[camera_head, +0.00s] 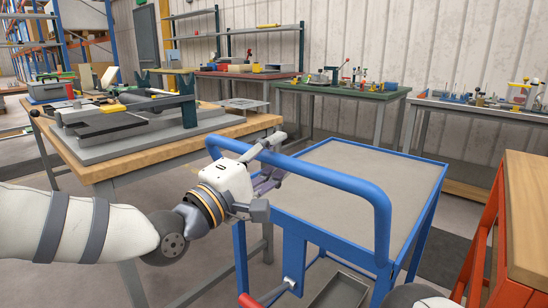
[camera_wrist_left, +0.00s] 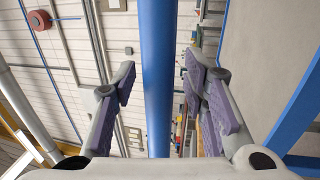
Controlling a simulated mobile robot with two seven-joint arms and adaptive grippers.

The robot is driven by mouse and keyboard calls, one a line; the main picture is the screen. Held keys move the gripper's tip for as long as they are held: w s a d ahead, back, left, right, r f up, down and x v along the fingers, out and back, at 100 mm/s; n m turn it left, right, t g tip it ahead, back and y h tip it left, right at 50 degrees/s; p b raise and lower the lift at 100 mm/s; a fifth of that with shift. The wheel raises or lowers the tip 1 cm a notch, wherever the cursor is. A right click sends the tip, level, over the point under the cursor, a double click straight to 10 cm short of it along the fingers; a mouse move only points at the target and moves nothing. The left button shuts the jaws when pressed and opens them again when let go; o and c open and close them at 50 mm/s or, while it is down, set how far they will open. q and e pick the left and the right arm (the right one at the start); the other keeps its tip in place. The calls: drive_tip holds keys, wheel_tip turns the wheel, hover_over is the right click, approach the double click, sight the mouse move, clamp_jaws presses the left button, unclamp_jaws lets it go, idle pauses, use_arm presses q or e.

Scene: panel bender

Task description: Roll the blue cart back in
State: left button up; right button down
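The blue cart (camera_head: 440,190) has a grey top deck, a lower shelf and a rounded blue push handle (camera_head: 378,195) on its near side. My left gripper (camera_head: 274,160) is at the left part of this handle. In the left wrist view the blue handle bar (camera_wrist_left: 158,80) runs between the two open fingers (camera_wrist_left: 158,88), with a gap showing on both sides. A white and grey part, seemingly of my right gripper (camera_head: 415,296), shows at the bottom edge; its fingers cannot be made out.
A wooden-topped table (camera_head: 102,167) with a grey fixture stands left of the cart. An orange-framed bench (camera_head: 528,200) is close on the right. Behind are a green-topped table (camera_head: 345,92) and a white-topped table (camera_head: 470,108) with small parts. A strip of floor shows between cart and back tables.

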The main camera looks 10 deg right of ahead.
use_arm(q)
drive_tip(key=shift+a, duration=0.1)
drive_tip(key=v, duration=1.2)
drive_tip(key=shift+f, duration=0.1)
drive_tip(key=s+a+f+g+y+p, duration=0.1)
drive_tip(key=s+f+g+y+p, duration=0.1)
drive_tip(key=s+f, duration=0.5)
drive_tip(key=s+a+f+m+g+y+p, duration=0.1)
drive_tip(key=s+f+g+y, duration=0.2)
drive_tip(key=f, duration=0.7)
drive_tip(key=s+a+f+g+y+p, duration=0.1)
drive_tip(key=s+a+f+y+p, duration=0.1)
drive_tip(key=s+f, duration=0.55)
drive_tip(key=s+a+f+m+g+y+p, duration=0.2)
drive_tip(key=s+a+f+m+g+y, duration=0.1)
drive_tip(key=s+a, duration=0.7)
drive_tip(key=s+a+f+m+g+y+p, duration=0.2)
drive_tip(key=s+a+g+y, duration=0.3)
drive_tip(key=s+a, duration=0.5)
drive_tip(key=s+f+y, duration=0.1)
drive_tip(key=s, duration=0.6)
drive_tip(key=shift+s+a+m, duration=0.3)
drive_tip(key=shift+s+m, duration=0.1)
use_arm(e)
drive_tip(key=w+r+t, duration=0.3)
drive_tip(key=w+r, duration=0.5)
drive_tip(key=r, duration=0.2)
drive_tip(key=shift+w+r, duration=0.2)
drive_tip(key=shift+w, duration=0.15)
